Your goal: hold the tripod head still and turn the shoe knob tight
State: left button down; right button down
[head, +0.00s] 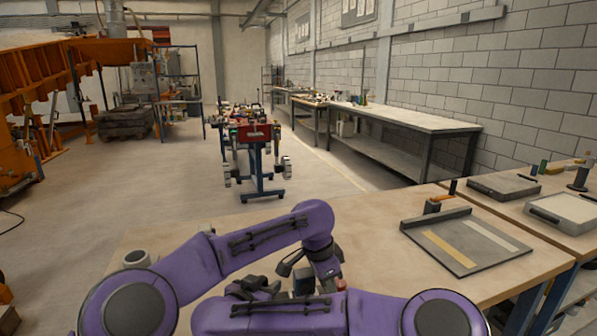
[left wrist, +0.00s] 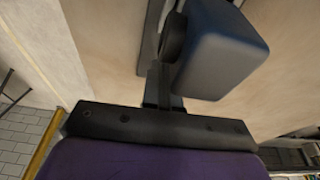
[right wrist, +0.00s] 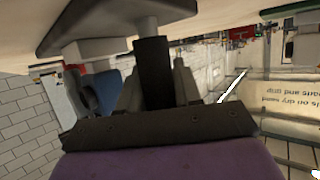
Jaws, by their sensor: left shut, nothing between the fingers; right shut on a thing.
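My right gripper (right wrist: 157,85) is shut on a dark upright post of the tripod head (right wrist: 153,62). The post joins a flat grey plate (right wrist: 135,12) against the table. A blue rounded block (right wrist: 111,92) with a grey disc beside it shows left of the fingers. In the left wrist view a blue-grey block (left wrist: 222,48) and dark disc (left wrist: 174,36) sit close by my left gripper (left wrist: 163,78), which is shut and empty. I cannot tell whether it touches them, or which part is the shoe knob. In the head view my arms mostly hide the tripod head.
A small red-topped item (head: 342,284) is near my arms. A side bench with trays (head: 565,210) adjoins at right.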

pick_arm(q)
jog(key=shift+w+r, duration=0.1)
jog(key=shift+r, duration=0.05)
jog(key=shift+w+a, duration=0.1)
jog(key=shift+w, duration=0.05)
jog(key=shift+w+a, duration=0.2)
jog(key=shift+w, duration=0.75)
dwell(0.3)
jog(key=shift+a, duration=0.1)
jog(key=shift+w+a+r, duration=0.1)
jog(key=shift+a, duration=0.2)
jog(key=shift+d+v, duration=0.2)
jog(key=shift+v, duration=0.75)
jog(key=shift+d+v, duration=0.2)
jog(key=shift+v, duration=0.75)
jog(key=shift+d+v, duration=0.25)
jog(key=shift+v, duration=0.65)
jog(key=shift+w+r, duration=0.2)
jog(key=shift+r, duration=0.05)
